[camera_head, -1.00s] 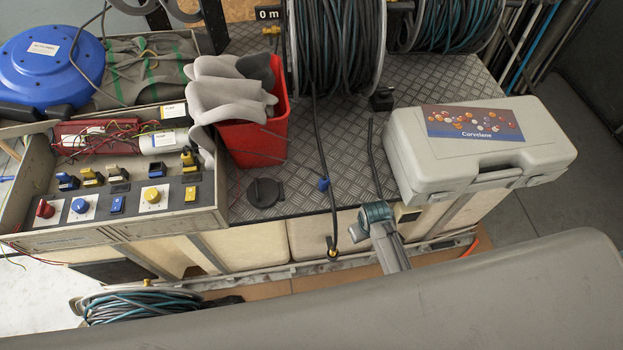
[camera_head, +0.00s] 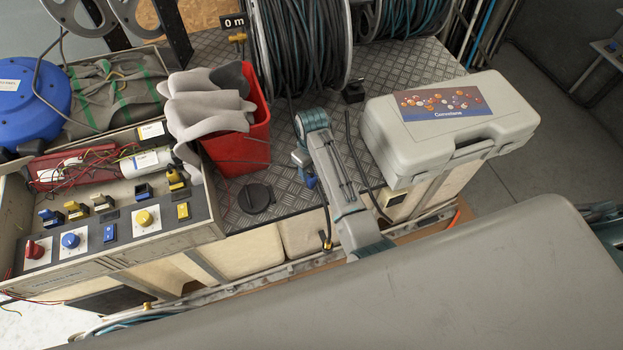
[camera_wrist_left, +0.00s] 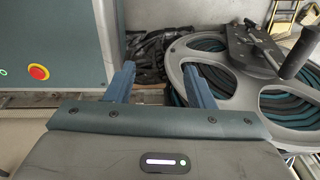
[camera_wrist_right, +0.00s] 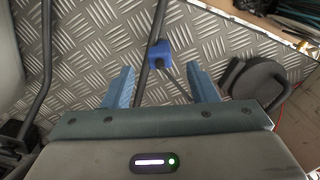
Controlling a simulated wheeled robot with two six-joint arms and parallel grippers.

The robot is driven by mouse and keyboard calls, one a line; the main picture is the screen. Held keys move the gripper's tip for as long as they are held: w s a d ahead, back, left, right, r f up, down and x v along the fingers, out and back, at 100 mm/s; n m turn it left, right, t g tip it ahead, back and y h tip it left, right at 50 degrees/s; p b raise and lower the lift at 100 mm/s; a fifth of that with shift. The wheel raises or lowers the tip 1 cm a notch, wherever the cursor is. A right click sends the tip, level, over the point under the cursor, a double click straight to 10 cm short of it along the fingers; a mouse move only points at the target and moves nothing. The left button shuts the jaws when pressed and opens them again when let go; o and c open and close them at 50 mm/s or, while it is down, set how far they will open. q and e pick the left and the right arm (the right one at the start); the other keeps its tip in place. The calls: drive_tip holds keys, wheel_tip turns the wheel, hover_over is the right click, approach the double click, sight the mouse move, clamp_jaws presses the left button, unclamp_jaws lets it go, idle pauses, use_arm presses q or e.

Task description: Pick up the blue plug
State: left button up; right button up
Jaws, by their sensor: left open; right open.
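The blue plug (camera_wrist_right: 159,54) lies on the diamond-plate deck, seen in the right wrist view between and beyond my open fingertips, against a dark hose. In the head view the blue plug (camera_head: 310,181) is a small patch partly hidden by my right arm. My right gripper (camera_wrist_right: 160,82) is open and empty, pointing down at the deck with the plug roughly centred ahead, apart from it. In the head view my right gripper (camera_head: 301,157) is just above the plug, its jaws largely hidden. My left gripper (camera_wrist_left: 160,85) is open and empty in the left wrist view.
A red bin (camera_head: 241,148) with grey gloves stands left of my right arm. A grey case (camera_head: 450,130) is to its right. A round black cap (camera_head: 257,198) lies near the deck's front edge. A hose reel (camera_wrist_left: 245,75) is close to my left gripper.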

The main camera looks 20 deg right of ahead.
sight(312, 176)
drive_tip(key=shift+f+p, duration=0.3)
drive_tip(key=shift+f, duration=0.25)
wheel_tip(312, 176, down, 3)
drive_tip(key=shift+w+f+p, duration=0.1)
drive_tip(key=shift+p, duration=0.4)
drive_tip(key=shift+f, duration=0.6)
drive_tip(key=c, duration=1.1)
drive_tip(key=shift+r, duration=0.15)
